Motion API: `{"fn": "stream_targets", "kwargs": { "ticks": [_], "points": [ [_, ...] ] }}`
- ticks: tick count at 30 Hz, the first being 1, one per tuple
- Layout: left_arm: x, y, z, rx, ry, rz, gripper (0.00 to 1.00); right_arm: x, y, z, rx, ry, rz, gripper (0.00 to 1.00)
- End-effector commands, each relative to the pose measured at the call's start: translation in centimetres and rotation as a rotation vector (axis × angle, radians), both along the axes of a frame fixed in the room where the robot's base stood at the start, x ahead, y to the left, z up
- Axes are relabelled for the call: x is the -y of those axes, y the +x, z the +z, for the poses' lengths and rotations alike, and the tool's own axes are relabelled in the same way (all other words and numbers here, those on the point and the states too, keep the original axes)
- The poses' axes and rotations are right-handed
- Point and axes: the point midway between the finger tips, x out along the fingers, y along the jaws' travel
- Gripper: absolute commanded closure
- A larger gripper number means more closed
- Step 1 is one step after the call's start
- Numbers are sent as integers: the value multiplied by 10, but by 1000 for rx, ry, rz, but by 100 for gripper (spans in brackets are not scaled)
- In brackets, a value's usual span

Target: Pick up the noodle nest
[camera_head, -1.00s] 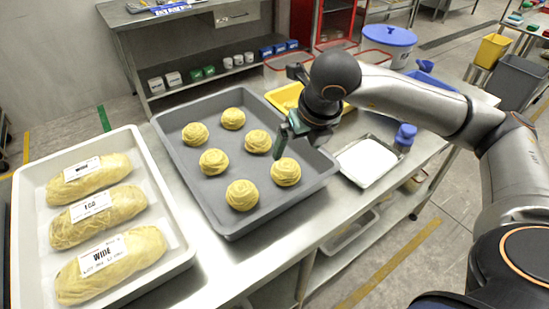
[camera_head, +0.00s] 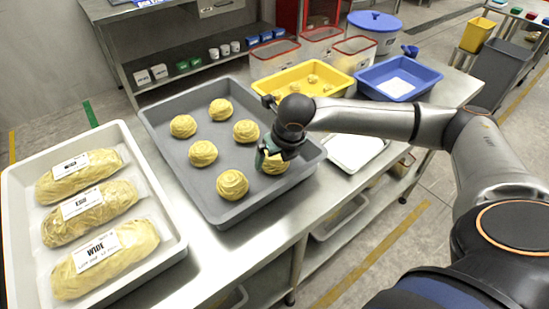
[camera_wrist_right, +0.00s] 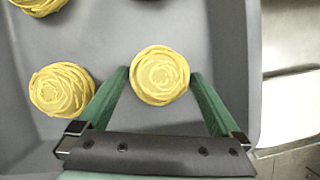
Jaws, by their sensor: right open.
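Several round yellow noodle nests sit in a grey tray (camera_head: 165,165) on the steel table. My right gripper (camera_head: 268,150) is low over the tray's right side, at one noodle nest (camera_head: 276,166) that it partly hides. In the right wrist view this nest (camera_wrist_right: 160,76) lies between the tips of the two green fingers, which are open. The left finger tip is very near the nest's edge; I cannot tell whether it touches. Another nest (camera_wrist_right: 62,90) lies just left of the fingers. Other nests (camera_head: 232,184) (camera_head: 203,153) show clearly in the head view. My left gripper is not in view.
A white tray (camera_head: 172,225) with labelled noodle packs stands left. A yellow tray (camera_head: 335,75) with small nests and a blue tray (camera_head: 430,80) stand behind my right arm. A shallow tray with a white surface (camera_head: 350,150) lies right of the grey tray.

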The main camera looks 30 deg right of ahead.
Motion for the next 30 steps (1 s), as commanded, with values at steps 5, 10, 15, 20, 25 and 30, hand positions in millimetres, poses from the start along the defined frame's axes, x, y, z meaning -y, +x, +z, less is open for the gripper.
{"fn": "stream_targets", "kwargs": {
  "ticks": [5,10,15,20,25,30],
  "points": [
    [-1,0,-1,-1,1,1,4,0,1,-2,0,0,0,0],
    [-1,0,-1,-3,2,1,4,0,1,-2,0,0,0,12],
    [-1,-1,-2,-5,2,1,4,0,1,-1,0,0,0,31],
    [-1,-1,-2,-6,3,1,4,0,1,-1,1,0,0,50],
    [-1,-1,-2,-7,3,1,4,0,1,-1,1,0,0,69],
    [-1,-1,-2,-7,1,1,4,0,1,-1,2,1,0,70]
  ]
}}
